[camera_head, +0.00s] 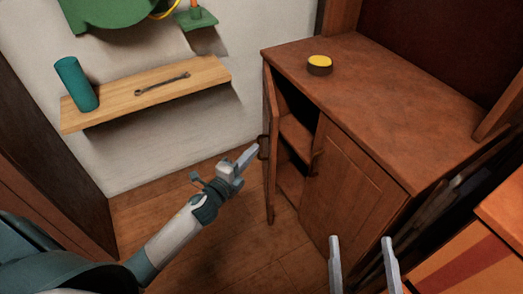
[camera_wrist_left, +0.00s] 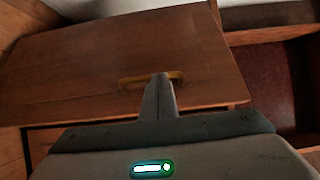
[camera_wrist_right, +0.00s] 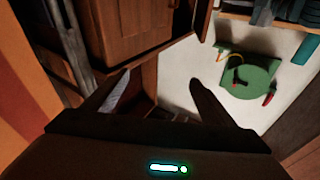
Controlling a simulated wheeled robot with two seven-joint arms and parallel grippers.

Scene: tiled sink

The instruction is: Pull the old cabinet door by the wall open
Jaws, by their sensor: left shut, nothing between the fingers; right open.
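The brown wooden cabinet (camera_head: 365,100) stands against the wall. Its left door (camera_head: 270,165), by the wall, stands swung out, seen nearly edge-on, and the dark shelved inside shows beside it. My left gripper (camera_head: 250,157) is shut and empty, its tips at the dark handle (camera_head: 263,147) on that door's outer face. In the left wrist view the door face (camera_wrist_left: 90,60) fills much of the picture, and the shut fingers (camera_wrist_left: 160,90) overlap the brass-coloured handle (camera_wrist_left: 135,82); contact cannot be told. My right gripper (camera_head: 363,255) is open and empty in front of the closed right door (camera_head: 345,190).
A yellow-topped round tin (camera_head: 319,65) stands on the cabinet top. A wall shelf (camera_head: 150,100) holds a teal cylinder (camera_head: 77,84) and a wrench (camera_head: 162,84). An orange-brown unit (camera_head: 470,260) is close at the right. Floor (camera_head: 240,240) before the open door is clear.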

